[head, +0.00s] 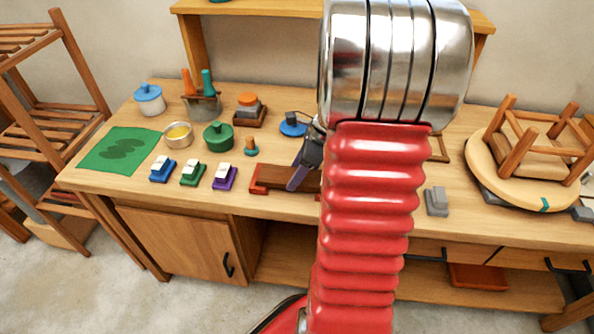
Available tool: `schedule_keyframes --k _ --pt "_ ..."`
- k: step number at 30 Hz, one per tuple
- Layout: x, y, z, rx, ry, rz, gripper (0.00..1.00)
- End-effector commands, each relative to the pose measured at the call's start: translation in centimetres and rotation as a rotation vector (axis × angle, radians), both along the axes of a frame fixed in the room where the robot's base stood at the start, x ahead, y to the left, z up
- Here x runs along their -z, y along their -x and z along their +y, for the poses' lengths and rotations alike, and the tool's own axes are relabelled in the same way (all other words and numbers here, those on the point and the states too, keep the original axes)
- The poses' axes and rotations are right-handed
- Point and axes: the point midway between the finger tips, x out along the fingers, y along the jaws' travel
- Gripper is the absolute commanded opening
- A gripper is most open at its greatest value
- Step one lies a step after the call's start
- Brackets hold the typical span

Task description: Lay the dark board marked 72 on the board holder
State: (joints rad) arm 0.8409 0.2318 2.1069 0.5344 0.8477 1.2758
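My gripper (309,152) is above the front middle of the bench, partly hidden behind my red arm. A narrow dark purple-grey piece (298,178) slants down from it; I cannot tell whether it is a finger or something held. Below and beside it is a low red-brown holder (259,184) with a dark brown flat part (277,171) across it. My arm covers its right end. I cannot tell whether the brown part is a separate board. No 72 is readable in this view.
Blue (162,169), green (193,173) and purple (225,177) blocks stand left of the holder. A green pot (218,137) and a small teal-and-orange piece (251,147) are behind. A grey block (436,201) and an upturned stool (520,165) are at right.

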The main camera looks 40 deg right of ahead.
Motion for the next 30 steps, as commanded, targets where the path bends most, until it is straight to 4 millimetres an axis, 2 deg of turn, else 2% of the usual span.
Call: schedule_keyframes --k 22,23,30 --pt "0.42 0.01 0.09 0.000 0.000 0.000 0.27" --pt "0.40 0.00 0.09 0.000 0.000 0.000 0.56" --pt "0.39 0.01 0.09 -0.001 0.000 0.000 0.73"
